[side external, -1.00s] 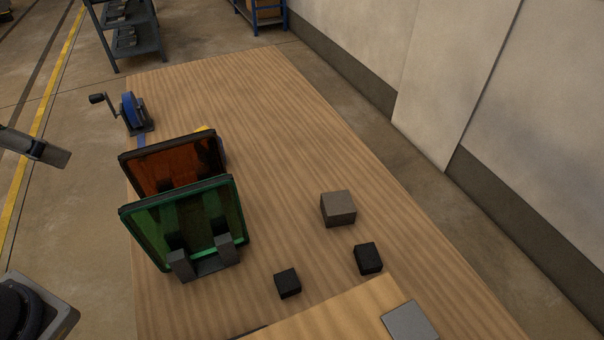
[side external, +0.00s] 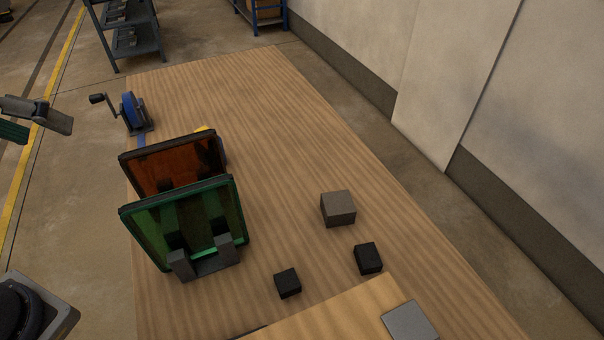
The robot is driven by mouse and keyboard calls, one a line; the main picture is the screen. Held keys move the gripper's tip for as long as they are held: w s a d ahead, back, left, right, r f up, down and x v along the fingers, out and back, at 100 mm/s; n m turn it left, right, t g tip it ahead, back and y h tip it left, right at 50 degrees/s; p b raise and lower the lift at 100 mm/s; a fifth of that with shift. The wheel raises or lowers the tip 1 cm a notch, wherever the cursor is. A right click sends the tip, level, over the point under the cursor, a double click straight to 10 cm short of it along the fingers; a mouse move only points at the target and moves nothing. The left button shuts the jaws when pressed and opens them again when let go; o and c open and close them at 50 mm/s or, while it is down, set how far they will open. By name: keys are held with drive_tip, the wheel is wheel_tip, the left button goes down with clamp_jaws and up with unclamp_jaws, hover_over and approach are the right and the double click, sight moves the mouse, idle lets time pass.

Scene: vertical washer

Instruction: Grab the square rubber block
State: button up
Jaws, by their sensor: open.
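Two small black blocks lie on the wooden table: a squarish one (side external: 287,283) near the front middle, and a slightly longer one (side external: 368,258) to its right. A larger grey-brown block (side external: 338,209) sits behind them. I cannot tell from the picture which is the square rubber block. Part of my gripper (side external: 42,115) shows at the left edge as grey finger parts, open, off the table's left side and far from all the blocks. The rest of it is out of frame.
A green panel (side external: 210,215) and an orange panel (side external: 175,168) stand upright in holders at the table's left. A blue cranked device (side external: 131,112) is behind them. A grey flat block (side external: 409,321) sits on a pale board (side external: 330,318) in front. The table's back right is clear.

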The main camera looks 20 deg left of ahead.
drive_tip(key=w+d+r+n+h, duration=0.1)
drive_tip(key=w+d+r+n, duration=0.1)
drive_tip(key=w+d+n, duration=0.45)
drive_tip(key=w+d+f+g, duration=0.3)
drive_tip(key=w+d+f, duration=0.3)
drive_tip(key=w+d, duration=0.3)
drive_tip(key=m+g+y, duration=0.1)
drive_tip(key=m+g, duration=0.1)
drive_tip(key=g, duration=0.1)
hover_over(287, 278)
drive_tip(key=f, duration=2.6)
drive_tip(key=shift+w+d, duration=0.1)
drive_tip(key=shift+w, duration=0.1)
drive_tip(key=shift+s+a+f, duration=0.1)
drive_tip(key=shift+s+f, duration=0.05)
drive_tip(key=shift+f, duration=1.45)
drive_tip(key=shift+s+a+f, duration=0.1)
drive_tip(key=shift+f, duration=1.45)
drive_tip(key=shift+c, duration=0.3)
drive_tip(key=c, duration=1.2)
